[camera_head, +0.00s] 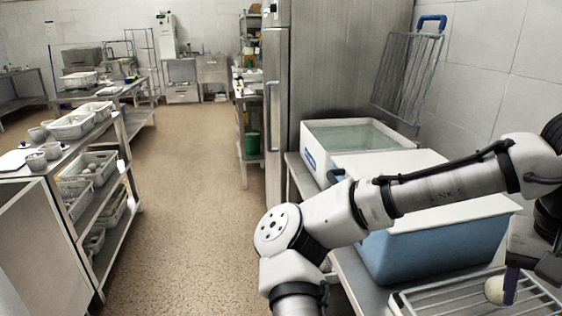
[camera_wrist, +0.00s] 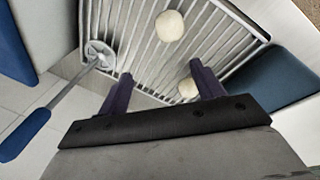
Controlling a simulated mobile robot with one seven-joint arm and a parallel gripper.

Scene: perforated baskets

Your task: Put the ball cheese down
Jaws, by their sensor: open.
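Two pale, round ball cheeses show in the wrist view. One (camera_wrist: 170,25) lies on the slatted metal rack (camera_wrist: 215,45), beyond my fingertips. The other (camera_wrist: 188,88) is beside the inner side of my right finger, which partly covers it. My gripper (camera_wrist: 161,70) is open, with its two dark purple fingers apart over the rack. In the head view, one ball cheese (camera_head: 495,290) shows at the lower right, by a purple finger of my gripper (camera_head: 511,284), above the rack (camera_head: 430,301). I cannot tell whether a finger touches a cheese.
A blue tub (camera_head: 430,245) with a white lid stands beside the rack. A white basin of liquid (camera_head: 308,150) is behind it. A blue-handled tool (camera_wrist: 60,105) lies left of the rack in the wrist view. Shelves with baskets (camera_head: 75,125) stand across the open floor.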

